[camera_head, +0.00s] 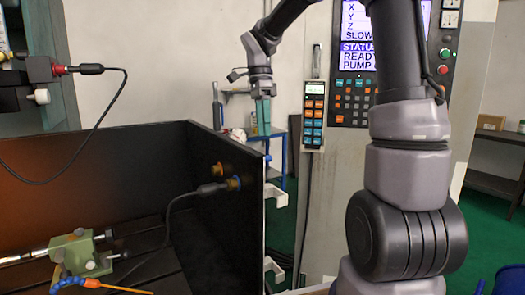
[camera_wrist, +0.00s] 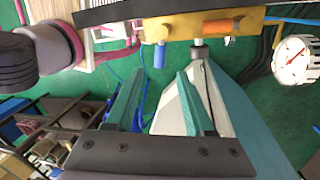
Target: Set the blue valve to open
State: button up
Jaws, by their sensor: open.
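In the wrist view a blue handle (camera_wrist: 160,56), which looks like the blue valve's, stands out crosswise from a brass-coloured manifold (camera_wrist: 185,27). An orange handle (camera_wrist: 222,26) beside it lies along the manifold. My gripper (camera_wrist: 160,73) is open, its two teal fingers apart with nothing between them. The blue handle appears just beyond the fingertips, in line with the gap; I cannot tell the exact distance. In the head view my gripper (camera_head: 263,118) hangs with fingers downward beyond the dark enclosure wall.
A dial gauge (camera_wrist: 295,60) sits right of the manifold. In the head view the dark enclosure wall (camera_head: 222,215) stands close to my gripper, with brass fittings and a cable. A control panel (camera_head: 352,60) and its pendant (camera_head: 313,115) stand to the right.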

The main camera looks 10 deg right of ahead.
jog(key=f, duration=0.3)
jog(key=s+f, duration=0.1)
jog(key=f, duration=0.2)
jog(key=shift+s+d+f, duration=0.1)
jog(key=shift+s+f, duration=0.1)
jog(key=shift+f, duration=0.15)
grip_shut()
